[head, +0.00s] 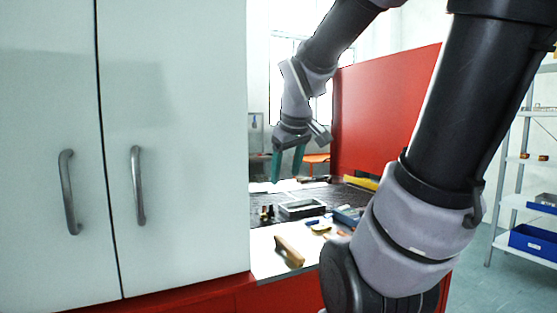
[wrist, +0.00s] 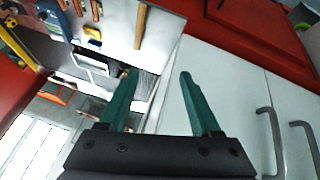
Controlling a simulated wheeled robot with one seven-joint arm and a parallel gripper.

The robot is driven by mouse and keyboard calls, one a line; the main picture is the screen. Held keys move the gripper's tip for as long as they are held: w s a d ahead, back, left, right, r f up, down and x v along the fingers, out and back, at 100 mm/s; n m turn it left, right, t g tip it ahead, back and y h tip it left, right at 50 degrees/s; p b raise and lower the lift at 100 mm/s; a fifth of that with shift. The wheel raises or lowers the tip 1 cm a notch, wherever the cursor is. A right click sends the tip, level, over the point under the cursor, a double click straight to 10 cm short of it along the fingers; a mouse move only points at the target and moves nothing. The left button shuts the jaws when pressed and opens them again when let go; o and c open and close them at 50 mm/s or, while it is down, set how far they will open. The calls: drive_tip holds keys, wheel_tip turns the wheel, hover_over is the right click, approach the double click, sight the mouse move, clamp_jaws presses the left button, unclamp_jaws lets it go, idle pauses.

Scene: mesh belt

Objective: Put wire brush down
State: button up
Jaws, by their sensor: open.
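My gripper (head: 286,180) is open with nothing between its green fingers, raised above the work table. It also shows in the wrist view (wrist: 159,72), with both fingertips apart and clear of any object. A wooden-handled tool (head: 289,250), which looks like the wire brush, lies on the pale front strip of the table beside the dark mesh belt (head: 262,204). A similar long wooden piece (wrist: 141,25) shows at the top of the wrist view. Its bristles cannot be made out in either view.
A grey tray (head: 302,208) and a blue bin (head: 348,215) stand on the table, with small yellow items (head: 319,227) close by. A white cabinet (head: 180,120) stands at the left, a red panel (head: 385,110) behind. Shelves (head: 525,200) are at the right.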

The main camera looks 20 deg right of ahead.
drive_tip(key=s+a+r+m+t+y, duration=0.1)
drive_tip(key=s+a+r+m+y, duration=0.2)
drive_tip(key=m, duration=0.4)
drive_tip(key=shift+s+a+r, duration=0.35)
drive_tip(key=shift+s+a, duration=0.4)
drive_tip(key=shift+s, duration=0.5)
